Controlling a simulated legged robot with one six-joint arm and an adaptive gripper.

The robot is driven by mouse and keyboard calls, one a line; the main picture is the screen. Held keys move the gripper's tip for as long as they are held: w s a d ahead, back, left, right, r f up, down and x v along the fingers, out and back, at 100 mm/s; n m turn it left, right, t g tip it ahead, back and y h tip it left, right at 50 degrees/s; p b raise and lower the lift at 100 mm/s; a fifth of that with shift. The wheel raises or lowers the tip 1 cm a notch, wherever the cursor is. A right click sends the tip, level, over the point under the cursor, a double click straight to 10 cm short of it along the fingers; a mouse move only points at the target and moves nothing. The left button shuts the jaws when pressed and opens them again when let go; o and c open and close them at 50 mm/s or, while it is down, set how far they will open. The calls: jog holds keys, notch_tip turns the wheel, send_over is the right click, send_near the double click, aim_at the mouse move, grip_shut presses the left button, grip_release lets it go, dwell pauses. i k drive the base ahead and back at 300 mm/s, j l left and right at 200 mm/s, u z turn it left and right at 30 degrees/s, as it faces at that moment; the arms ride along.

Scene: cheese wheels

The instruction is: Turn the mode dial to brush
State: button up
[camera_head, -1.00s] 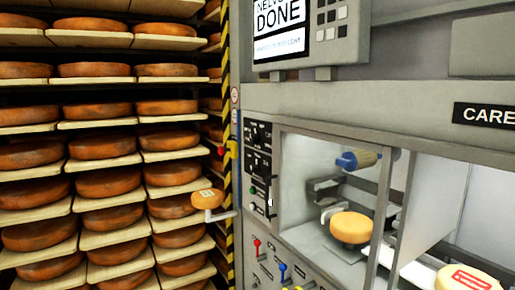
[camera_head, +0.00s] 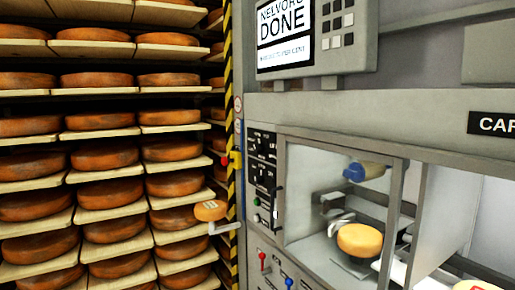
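A narrow black control panel (camera_head: 262,147) with dark round knobs is on the grey machine, left of its window. Which knob is the mode dial cannot be told, and the lettering beside the knobs is too small to read. A black lever (camera_head: 276,205) and small buttons, one green, sit lower on the same strip. My gripper is not in view.
Shelves of orange cheese wheels (camera_head: 105,157) fill the left. A small cheese wheel (camera_head: 210,210) sits by a pale bracket. Behind the window are a yellow cheese wheel (camera_head: 360,239) and a blue-ended roller (camera_head: 367,172). A screen (camera_head: 284,32) reading "DONE" is above. Red (camera_head: 263,260) and blue levers stand below.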

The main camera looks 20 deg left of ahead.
aim_at(259, 147)
jog(key=i+j, duration=0.2)
jog(key=j, duration=0.2)
jog(key=i+j, duration=0.25)
jog(key=j, duration=0.15)
jog(key=i+j, duration=0.2)
jog(key=j, duration=0.2)
jog(key=i+j+z, duration=0.1)
jog(key=i+j, duration=0.15)
jog(key=j, duration=0.1)
